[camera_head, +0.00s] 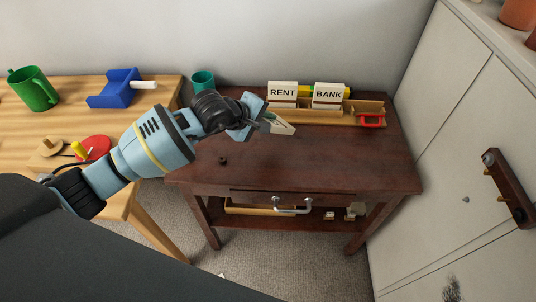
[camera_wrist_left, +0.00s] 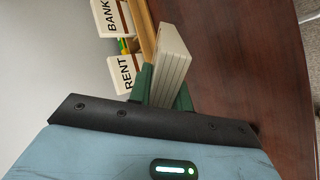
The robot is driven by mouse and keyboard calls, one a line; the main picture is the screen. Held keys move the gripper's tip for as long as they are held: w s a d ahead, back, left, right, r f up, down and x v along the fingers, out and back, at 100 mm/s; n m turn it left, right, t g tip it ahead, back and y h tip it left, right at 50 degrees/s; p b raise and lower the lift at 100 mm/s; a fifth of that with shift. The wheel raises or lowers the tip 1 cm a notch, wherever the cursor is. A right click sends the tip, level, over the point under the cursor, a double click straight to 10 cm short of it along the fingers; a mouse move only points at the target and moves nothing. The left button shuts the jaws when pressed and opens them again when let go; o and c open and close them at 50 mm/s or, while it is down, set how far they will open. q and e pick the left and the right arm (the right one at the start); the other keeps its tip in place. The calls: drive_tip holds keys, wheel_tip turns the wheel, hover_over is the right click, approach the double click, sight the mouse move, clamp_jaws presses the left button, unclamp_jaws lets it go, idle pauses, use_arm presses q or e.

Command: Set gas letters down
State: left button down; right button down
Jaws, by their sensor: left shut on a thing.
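My left gripper (camera_head: 266,122) is shut on a cream bundle of letters (camera_head: 281,126) above the back of the dark wooden desk (camera_head: 320,160). In the left wrist view the bundle (camera_wrist_left: 172,65) stands tilted between the green fingers of the gripper (camera_wrist_left: 160,88); no writing on it can be read. A wooden letter rack (camera_head: 318,115) is just beyond the bundle, with a RENT card (camera_head: 283,92) and a BANK card (camera_head: 328,94) upright in it. The cards also show in the left wrist view, RENT (camera_wrist_left: 127,72) and BANK (camera_wrist_left: 110,17). My right gripper is out of view.
A red-handled thing (camera_head: 370,121) is at the rack's right end. A teal cup (camera_head: 203,80) stands at the desk's back left, and a small dark knob (camera_head: 222,160) lies nearer the front. The desk's front right is clear. A pale cabinet (camera_head: 450,150) closes the right side.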

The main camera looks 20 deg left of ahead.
use_arm(q)
wheel_tip(320, 180, down, 7)
drive_tip(key=b, duration=0.3)
drive_tip(key=shift+b, duration=0.35)
drive_tip(key=shift+f+b, duration=0.4)
drive_tip(key=shift+f, duration=0.1)
drive_tip(key=c, duration=1.5)
unclamp_jaws()
drive_tip(key=shift+c, duration=0.2)
drive_tip(key=shift+o, duration=0.4)
